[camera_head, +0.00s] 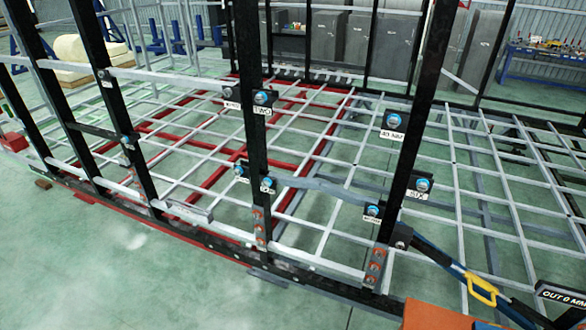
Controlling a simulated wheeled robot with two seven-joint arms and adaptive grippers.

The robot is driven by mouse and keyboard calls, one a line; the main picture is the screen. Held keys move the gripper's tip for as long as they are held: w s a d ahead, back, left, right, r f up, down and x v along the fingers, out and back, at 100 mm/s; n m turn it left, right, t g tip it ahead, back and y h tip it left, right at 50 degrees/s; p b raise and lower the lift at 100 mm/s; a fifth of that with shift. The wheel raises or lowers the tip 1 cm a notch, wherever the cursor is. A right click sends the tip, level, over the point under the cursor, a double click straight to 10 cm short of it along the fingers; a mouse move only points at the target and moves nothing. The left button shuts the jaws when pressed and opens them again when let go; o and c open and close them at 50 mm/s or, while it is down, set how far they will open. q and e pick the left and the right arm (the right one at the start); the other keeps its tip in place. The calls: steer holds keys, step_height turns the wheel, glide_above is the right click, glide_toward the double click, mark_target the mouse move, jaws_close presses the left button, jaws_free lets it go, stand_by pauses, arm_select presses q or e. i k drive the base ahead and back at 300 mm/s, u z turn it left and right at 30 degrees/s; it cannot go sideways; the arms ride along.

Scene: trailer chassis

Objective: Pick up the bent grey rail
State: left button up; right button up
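A grey rail (325,189) that looks slightly bent spans between two black upright posts in the middle of the view. Its left end is at a bracket with a blue bolt head (267,184) on the middle post (252,120). Its right end is at another bracket with a blue bolt head (373,211) by the right post (410,130). Small white labels hang at both brackets; the lettering is too small to read surely. Neither of my grippers shows in this view.
A blue and black bar tool with a yellow handle (481,290) reaches from the right post's foot to the lower right. A sign (562,296) there reads "OUT 0 MM". An orange block (432,316) is at the bottom edge. Green floor (120,265) is clear at lower left.

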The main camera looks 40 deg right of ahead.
mark_target(347, 195)
steer(key=i, duration=2.5)
steer(key=z, duration=2.85)
